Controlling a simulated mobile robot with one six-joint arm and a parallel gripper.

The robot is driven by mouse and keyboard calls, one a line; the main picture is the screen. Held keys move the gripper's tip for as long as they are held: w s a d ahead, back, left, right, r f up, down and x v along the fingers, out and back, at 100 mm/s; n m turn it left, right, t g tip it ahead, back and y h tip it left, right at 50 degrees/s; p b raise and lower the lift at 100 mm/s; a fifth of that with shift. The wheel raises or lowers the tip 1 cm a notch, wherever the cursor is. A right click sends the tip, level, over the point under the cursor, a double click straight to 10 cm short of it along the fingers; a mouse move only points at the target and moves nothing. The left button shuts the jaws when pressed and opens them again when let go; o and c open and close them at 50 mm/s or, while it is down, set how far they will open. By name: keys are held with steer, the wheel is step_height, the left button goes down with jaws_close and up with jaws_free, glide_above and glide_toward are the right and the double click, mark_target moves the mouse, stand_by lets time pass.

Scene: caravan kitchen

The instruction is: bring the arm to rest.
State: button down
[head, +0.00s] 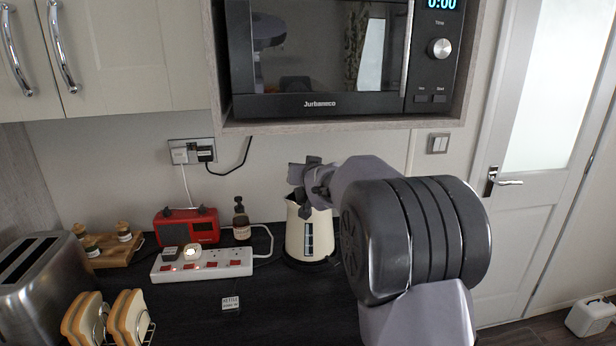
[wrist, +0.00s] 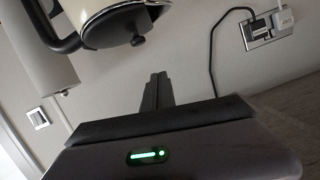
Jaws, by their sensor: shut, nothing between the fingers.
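My gripper shows in the wrist view (wrist: 158,78) with its two dark fingers together and nothing between them. In the head view my arm reaches in from the lower right, and its end is just above the cream kettle (head: 308,240). The kettle stands on the dark worktop (head: 190,325) at the back. Part of the kettle, with its dark handle and lid knob, also shows in the wrist view (wrist: 100,18) at the top left, apart from the fingers. My forearm hides the worktop to the right.
A microwave (head: 318,60) sits in a shelf above. A white power strip (head: 202,263), a red radio (head: 187,228) and a dark bottle (head: 241,222) stand left of the kettle. A toaster (head: 45,290) and bread rack (head: 142,325) are at the left. A white door (head: 535,200) is at the right.

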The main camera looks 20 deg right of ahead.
steer(key=s+a+g+y, duration=0.15)
steer(key=s+a, duration=0.35)
steer(key=s, duration=0.5)
steer(key=s+a+f+g, duration=0.1)
steer(key=s+a+g, duration=0.1)
steer(key=s+a, duration=0.5)
steer(key=s+a+g+y, duration=0.1)
steer(key=s+a, duration=0.2)
steer(key=s, duration=0.9)
steer(key=s+a+f+g+y, duration=0.1)
steer(key=s+a+f, duration=0.3)
steer(key=s, duration=0.4)
steer(key=s+a+f+g+y, duration=0.2)
steer(key=s+a+f+g, duration=0.1)
steer(key=s, duration=0.6)
steer(key=shift+s+a+f, duration=0.3)
steer(key=shift+a+f, duration=0.15)
steer(key=shift+a, duration=0.4)
